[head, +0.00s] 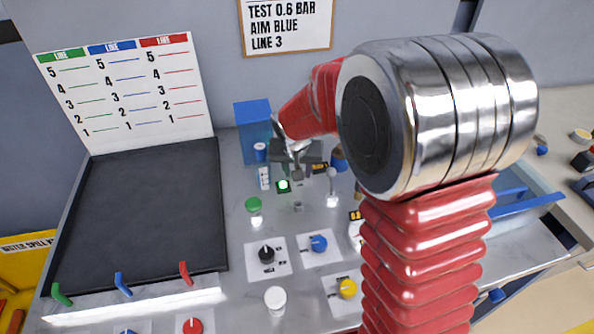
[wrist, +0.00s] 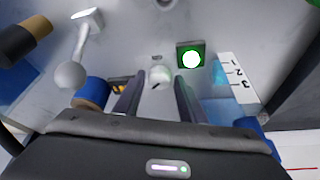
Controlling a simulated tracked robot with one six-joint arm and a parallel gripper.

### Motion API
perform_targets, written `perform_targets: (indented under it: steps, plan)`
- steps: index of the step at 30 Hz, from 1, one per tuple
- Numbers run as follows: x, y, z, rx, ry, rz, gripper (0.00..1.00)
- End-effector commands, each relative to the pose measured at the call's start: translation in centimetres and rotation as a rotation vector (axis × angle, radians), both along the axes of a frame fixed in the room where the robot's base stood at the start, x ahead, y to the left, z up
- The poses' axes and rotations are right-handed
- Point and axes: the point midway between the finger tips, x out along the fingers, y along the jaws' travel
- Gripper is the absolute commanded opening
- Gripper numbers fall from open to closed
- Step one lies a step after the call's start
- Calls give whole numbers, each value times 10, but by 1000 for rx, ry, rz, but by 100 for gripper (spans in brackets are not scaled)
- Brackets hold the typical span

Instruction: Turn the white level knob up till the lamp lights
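The white level knob (wrist: 160,75) shows in the wrist view, a small pale knob with a dark pointer mark. My gripper (wrist: 159,82) is around it, open, with a finger on each side and a visible gap to the knob. The lamp (wrist: 191,60) beside it glows bright white-green in a dark green square. It also glows in the head view (head: 283,186). The level gauge (wrist: 236,78) with numbers 1, 2, 3 and blue behind it stands right of the lamp. In the head view my gripper (head: 297,160) is over the panel and mostly hides the knob.
A lever with a pale ball (wrist: 70,75) and a blue-and-brown cap (wrist: 92,92) stand close left of the fingers. A blue box (head: 254,125) stands behind.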

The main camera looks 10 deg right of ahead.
Motion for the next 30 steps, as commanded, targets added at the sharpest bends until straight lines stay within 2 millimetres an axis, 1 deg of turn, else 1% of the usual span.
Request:
perform_targets:
  steps: [8,24,27,30]
  plan:
    - [-10,4,26,0,-2,1,37]
    - [-39,14,102,0,-3,2,37]
    - [-44,15,113,1,-2,1,37]
    - [-47,16,120,1,0,0,37]
